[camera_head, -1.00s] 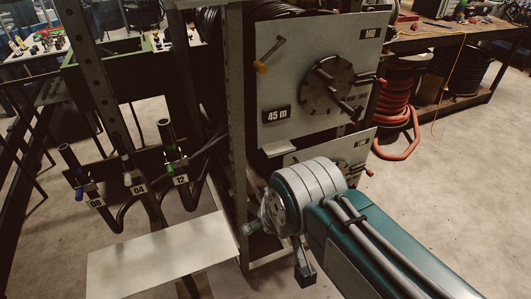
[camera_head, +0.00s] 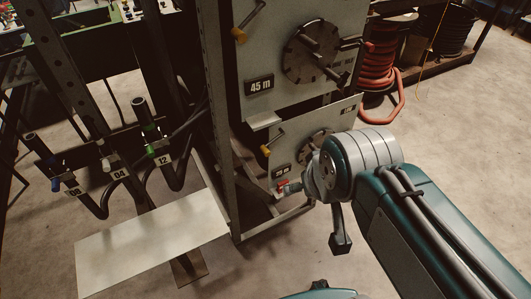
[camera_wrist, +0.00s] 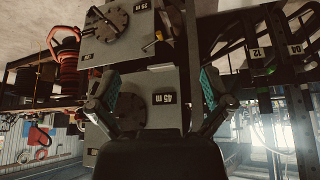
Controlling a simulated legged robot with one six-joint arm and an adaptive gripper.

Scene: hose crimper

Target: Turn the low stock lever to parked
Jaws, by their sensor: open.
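The low stock lever (camera_head: 272,141) is on the lower grey panel (camera_head: 319,122), at its upper left. Its yellow-orange knob hangs down and to the left of the pivot. In the wrist view, which is upside down, the lever (camera_wrist: 151,44) shows near the top centre, beside the low panel's disc (camera_wrist: 112,24). My gripper (camera_wrist: 158,86) is open and empty, its two teal-padded fingers wide apart. The lever lies beyond the fingers in that view, and neither finger visibly touches it. In the head view my wrist is right of and below the lever; the fingertips are not clear there.
The middle panel above, marked 45 m (camera_head: 260,86), has a similar lever (camera_head: 248,22) and a handwheel. A small ledge (camera_head: 264,121) juts out above the low lever. A steel post (camera_head: 217,130) and a pale shelf (camera_head: 150,240) stand left. Red coiled hose (camera_head: 383,65) lies behind right.

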